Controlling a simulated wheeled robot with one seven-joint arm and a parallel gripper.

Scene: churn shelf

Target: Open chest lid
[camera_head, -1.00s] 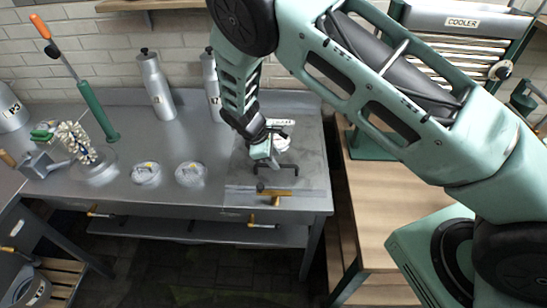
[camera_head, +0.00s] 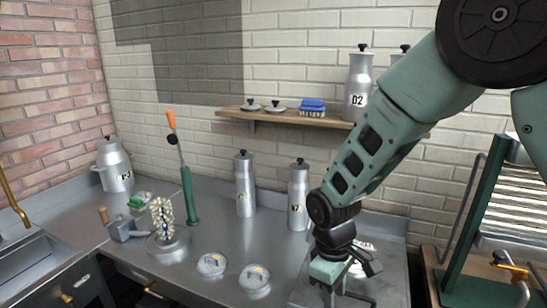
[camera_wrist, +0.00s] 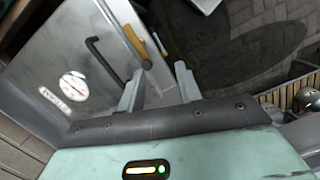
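The chest lid (camera_head: 392,268) is a flat grey metal panel at the right end of the counter, partly hidden by my arm; it lies flat and looks shut. It also shows in the wrist view (camera_wrist: 62,48), with a black bar handle (camera_wrist: 103,64), a round white gauge (camera_wrist: 73,86) and a brass latch (camera_wrist: 137,46) at its edge. My gripper (camera_wrist: 158,88) has its two fingers apart with nothing between them, close to the latch and to the side of the handle. In the head view my gripper (camera_head: 340,273) is over the lid.
Two metal bottles (camera_head: 245,184) stand behind. Two round clear-looking lids (camera_head: 211,265) lie left of the chest. A green tool with orange handle (camera_head: 188,190) stands further left. A wooden shelf (camera_head: 235,115) is above. A green-framed rack (camera_head: 475,215) stands right.

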